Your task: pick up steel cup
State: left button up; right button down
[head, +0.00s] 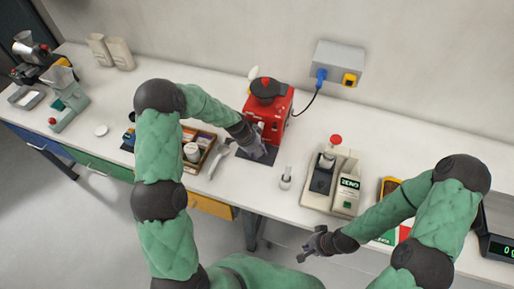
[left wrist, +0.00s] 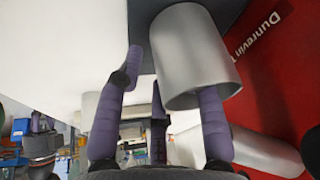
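My left gripper (head: 258,145) is at the front of the red machine (head: 270,105) in the head view. In the left wrist view its purple fingers (left wrist: 170,95) are spread apart. A shiny steel cylinder, apparently the steel cup (left wrist: 190,55), is at the upper middle, beside the red panel. Its open end faces the camera. The right-hand finger overlaps this open end; I cannot tell whether it is inside or behind. The left-hand finger stands clear of the cup. In the head view the cup is mostly hidden. My right gripper (head: 312,246) hangs at the table's front edge, apart from objects.
A dark mat (head: 267,154) lies under the machine's front. A small glass vessel (head: 286,178) stands to the right. A tray of jars and boxes (head: 205,138) is to the left, a beige device (head: 333,180) further right. Another metal cylinder (left wrist: 265,152) shows at the wrist view's lower right.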

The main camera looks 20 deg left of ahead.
pick_arm(q)
grip_shut()
jog(key=shift+w+d+r, duration=0.1)
jog(key=shift+r, duration=0.05)
dwell(0.4)
